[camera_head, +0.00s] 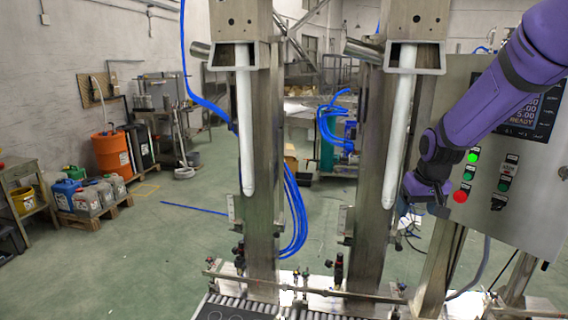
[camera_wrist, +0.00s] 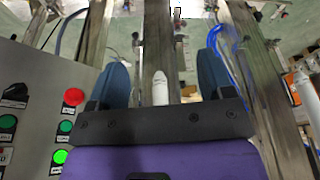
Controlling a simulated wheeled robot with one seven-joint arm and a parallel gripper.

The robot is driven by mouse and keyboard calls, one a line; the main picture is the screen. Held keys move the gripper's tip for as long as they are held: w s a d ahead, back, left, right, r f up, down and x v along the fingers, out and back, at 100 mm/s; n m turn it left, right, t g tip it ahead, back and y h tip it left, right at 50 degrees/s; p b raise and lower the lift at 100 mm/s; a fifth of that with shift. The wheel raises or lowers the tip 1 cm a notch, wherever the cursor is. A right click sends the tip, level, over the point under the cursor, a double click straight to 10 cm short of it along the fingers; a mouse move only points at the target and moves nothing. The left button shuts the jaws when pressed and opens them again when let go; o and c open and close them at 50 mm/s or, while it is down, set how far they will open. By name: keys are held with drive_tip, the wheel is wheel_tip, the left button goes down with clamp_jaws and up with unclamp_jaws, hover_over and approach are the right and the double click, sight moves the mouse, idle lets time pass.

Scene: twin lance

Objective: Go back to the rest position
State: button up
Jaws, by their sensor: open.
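My gripper (camera_wrist: 162,70) is open, with two blue-grey fingers spread apart in the wrist view. A white lance (camera_wrist: 160,88) shows between the fingers in that view, and I cannot tell how far beyond them it lies. In the head view my purple arm comes in from the upper right, and my gripper (camera_head: 428,192) is beside the control panel and just right of the right lance (camera_head: 400,125). The fingers are hard to make out there. The left lance (camera_head: 245,120) hangs upright from its metal post and also shows at the right edge of the wrist view (camera_wrist: 306,97).
The control panel (camera_head: 505,210) stands close behind my gripper, with a red button (camera_head: 460,196) and green buttons. Metal posts (camera_head: 262,200) rise from a base with a roller conveyor (camera_head: 240,306). Blue hoses (camera_head: 292,215) loop between them. Open green floor lies left.

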drive_tip(key=s+a+r+t, duration=0.1)
drive_tip(key=s+a+r, duration=0.1)
drive_tip(key=s+r, duration=1.1)
drive_tip(key=s+r+t, duration=0.1)
drive_tip(key=s, duration=1.7)
drive_tip(key=shift+a+r, duration=0.35)
drive_tip(key=shift+a, duration=0.05)
